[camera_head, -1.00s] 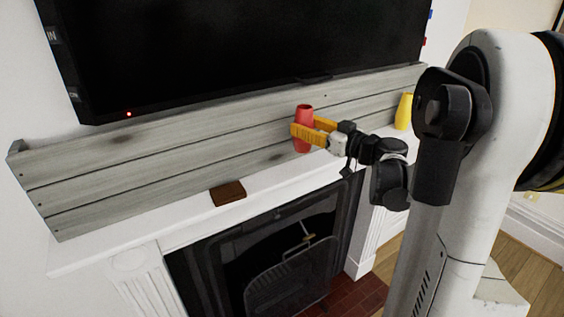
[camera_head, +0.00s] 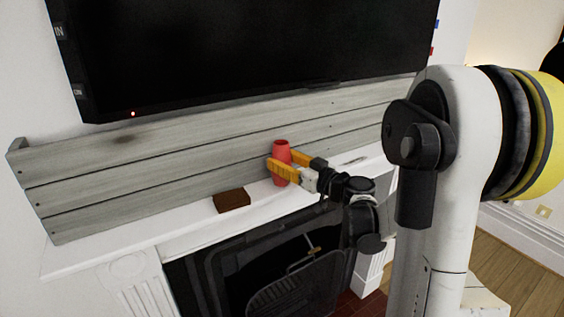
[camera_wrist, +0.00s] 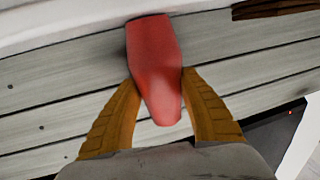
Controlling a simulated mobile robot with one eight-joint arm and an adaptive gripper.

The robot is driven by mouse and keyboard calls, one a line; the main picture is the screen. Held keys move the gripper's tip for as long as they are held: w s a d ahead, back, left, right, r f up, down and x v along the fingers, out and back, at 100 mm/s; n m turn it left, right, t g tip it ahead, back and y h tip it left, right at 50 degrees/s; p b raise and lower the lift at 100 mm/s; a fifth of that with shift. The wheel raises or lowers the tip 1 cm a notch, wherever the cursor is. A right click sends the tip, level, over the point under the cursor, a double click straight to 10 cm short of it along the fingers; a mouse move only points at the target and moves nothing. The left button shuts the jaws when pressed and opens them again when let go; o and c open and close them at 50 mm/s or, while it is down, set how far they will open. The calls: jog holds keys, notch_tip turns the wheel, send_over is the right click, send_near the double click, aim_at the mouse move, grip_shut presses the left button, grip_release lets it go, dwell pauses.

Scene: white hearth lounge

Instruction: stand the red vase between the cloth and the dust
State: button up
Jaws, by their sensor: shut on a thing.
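The red vase (camera_head: 281,152) is upright in front of the grey plank board, over the white mantel. My gripper (camera_head: 282,170) is shut on it, with an orange finger on either side; the wrist view also shows the vase (camera_wrist: 154,62) between both fingers. I cannot tell whether its base touches the mantel. A brown folded piece, apparently the cloth (camera_head: 231,201), lies on the mantel left of the vase; its edge shows in the wrist view (camera_wrist: 275,8). A faint grey patch, possibly the dust (camera_head: 354,160), is on the mantel right of my gripper.
The white mantel (camera_head: 120,240) is bare left of the brown piece. The plank board (camera_head: 150,165) runs behind, below a black television (camera_head: 250,50). The dark fireplace (camera_head: 225,270) opens below. My arm covers the mantel's right end.

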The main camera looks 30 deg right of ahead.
jog(key=shift+f, duration=0.25)
jog(key=o, duration=1.3)
jog(key=shift+r, duration=0.1)
